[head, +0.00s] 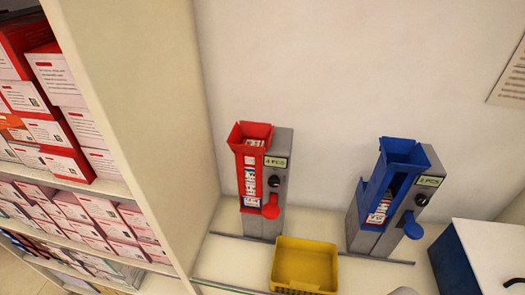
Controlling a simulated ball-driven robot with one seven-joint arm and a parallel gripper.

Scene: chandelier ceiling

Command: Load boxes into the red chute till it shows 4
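The red chute (241,172) stands upright against the wall, fixed to a grey dispenser body (276,190). A column of small white, red and blue boxes (249,185) shows inside its open front, reaching up near the funnel top. Its small display (275,162) appears to read "4 PCS". A red lever (270,207) sits at its lower right. Red-and-white boxes (40,98) fill the shelf at the left. My gripper is not in view.
An empty yellow bin (304,264) sits in front, between the chutes. A white-topped blue box (487,250) is at the lower right. The shelf side panel (130,100) rises left of the red chute.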

